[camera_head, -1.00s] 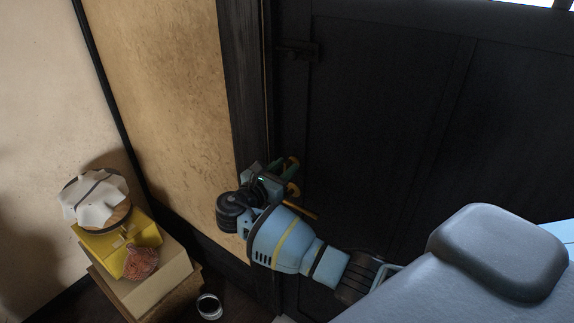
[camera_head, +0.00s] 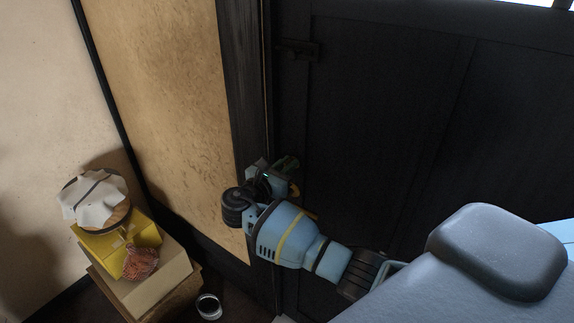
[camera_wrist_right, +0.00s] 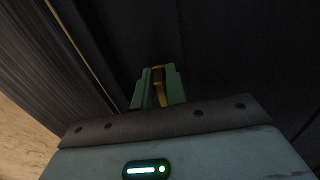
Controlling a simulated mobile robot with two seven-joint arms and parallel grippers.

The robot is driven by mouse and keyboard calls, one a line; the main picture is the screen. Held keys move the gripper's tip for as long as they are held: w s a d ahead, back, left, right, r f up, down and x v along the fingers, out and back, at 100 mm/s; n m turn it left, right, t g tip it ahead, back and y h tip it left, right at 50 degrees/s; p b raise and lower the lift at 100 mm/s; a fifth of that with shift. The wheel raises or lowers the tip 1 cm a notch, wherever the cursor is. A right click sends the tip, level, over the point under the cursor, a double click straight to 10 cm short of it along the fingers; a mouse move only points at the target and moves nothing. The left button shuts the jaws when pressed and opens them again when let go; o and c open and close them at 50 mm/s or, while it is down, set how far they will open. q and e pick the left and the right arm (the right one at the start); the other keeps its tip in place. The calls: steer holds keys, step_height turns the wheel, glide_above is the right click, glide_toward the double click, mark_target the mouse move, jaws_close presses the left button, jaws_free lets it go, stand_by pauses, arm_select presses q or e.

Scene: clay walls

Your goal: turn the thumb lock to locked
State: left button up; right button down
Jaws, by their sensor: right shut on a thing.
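The thumb lock (camera_wrist_right: 158,76) shows as a narrow brass piece between the green fingers in the right wrist view, in front of the dark door. My right gripper (camera_head: 289,168) is at the left edge of the door in the head view. In the right wrist view my right gripper (camera_wrist_right: 157,88) is shut on the brass piece. The fingers and wrist hide most of the lock, and its exact angle is hard to read in the dark. My left gripper is not in view.
The dark door (camera_head: 390,130) fills the right side, with a dark latch (camera_head: 297,50) higher up. A dark post (camera_head: 246,90) and clay wall (camera_head: 180,110) are on the left. Stacked boxes (camera_head: 150,285), a covered round basket (camera_head: 97,200) and a cup (camera_head: 208,306) stand lower left.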

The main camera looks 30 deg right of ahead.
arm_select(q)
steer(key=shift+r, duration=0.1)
arm_select(e)
steer(key=shift+m, duration=0.3)
steer(key=m, duration=0.3)
steer(key=shift+s, duration=0.2)
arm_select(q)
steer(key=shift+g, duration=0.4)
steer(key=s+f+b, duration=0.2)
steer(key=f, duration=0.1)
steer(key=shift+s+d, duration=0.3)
arm_select(e)
steer(key=m, duration=0.9)
steer(key=f+m, duration=0.1)
steer(key=m, duration=0.4)
steer(key=shift+s+d+f, duration=0.1)
steer(key=shift+s+d, duration=0.1)
steer(key=shift+s, duration=0.15)
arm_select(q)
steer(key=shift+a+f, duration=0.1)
arm_select(e)
steer(key=c, duration=1.5)
jaws_free()
steer(key=shift+a, duration=0.1)
